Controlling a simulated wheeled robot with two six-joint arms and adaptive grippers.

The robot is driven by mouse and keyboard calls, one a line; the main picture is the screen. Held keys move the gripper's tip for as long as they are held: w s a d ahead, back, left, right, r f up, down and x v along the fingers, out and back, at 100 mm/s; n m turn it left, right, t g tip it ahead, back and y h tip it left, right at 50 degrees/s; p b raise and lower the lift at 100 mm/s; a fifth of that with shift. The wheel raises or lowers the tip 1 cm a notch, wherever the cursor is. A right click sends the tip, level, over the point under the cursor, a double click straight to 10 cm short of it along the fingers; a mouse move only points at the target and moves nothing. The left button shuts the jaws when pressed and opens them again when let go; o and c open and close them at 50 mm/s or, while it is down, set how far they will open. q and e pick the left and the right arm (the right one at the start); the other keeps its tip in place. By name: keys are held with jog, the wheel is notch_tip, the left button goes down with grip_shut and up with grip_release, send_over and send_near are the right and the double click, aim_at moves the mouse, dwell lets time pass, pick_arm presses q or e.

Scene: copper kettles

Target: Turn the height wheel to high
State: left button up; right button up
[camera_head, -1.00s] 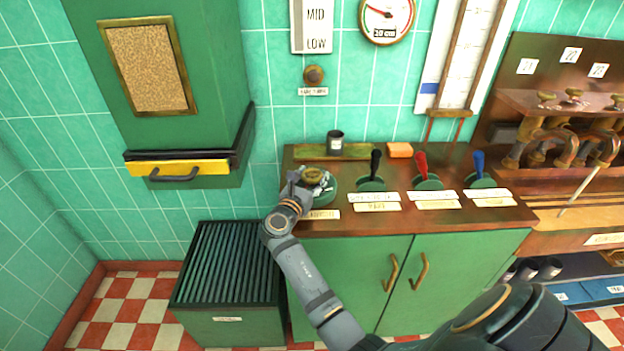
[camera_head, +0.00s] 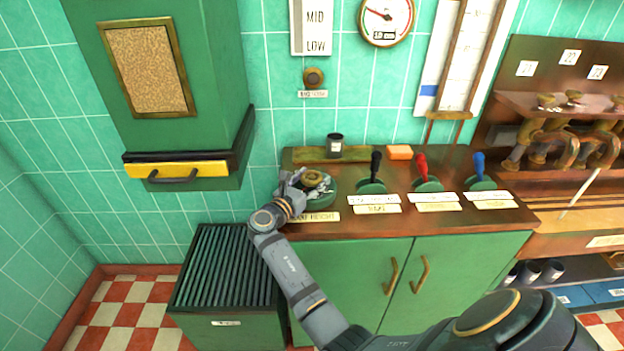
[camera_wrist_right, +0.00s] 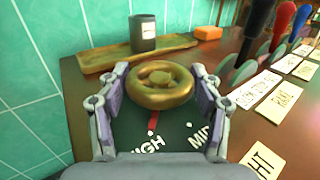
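The brass height wheel (camera_wrist_right: 160,85) sits on a round green base (camera_wrist_right: 165,135) at the left end of the wooden counter. It also shows in the head view (camera_head: 313,178). A red pointer (camera_wrist_right: 153,122) below the wheel points between the HIGH (camera_wrist_right: 140,145) and MID (camera_wrist_right: 202,135) labels, nearer HIGH. My right gripper (camera_wrist_right: 160,78) straddles the wheel, one finger against each side of the rim; in the head view it partly covers the wheel and its base. My left gripper is out of view.
Three levers stand right of the wheel: black (camera_head: 375,165), red (camera_head: 422,168) and blue (camera_head: 479,165). Behind it are a dark cup (camera_head: 335,145) and an orange block (camera_head: 399,152). A round gauge (camera_head: 387,18) and a MID/LOW panel (camera_head: 316,30) are on the wall. A slatted green box (camera_head: 228,268) stands below left.

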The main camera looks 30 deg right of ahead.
aim_at(312, 175)
jog(key=shift+o, duration=1.3)
notch_tip(312, 175, up, 10)
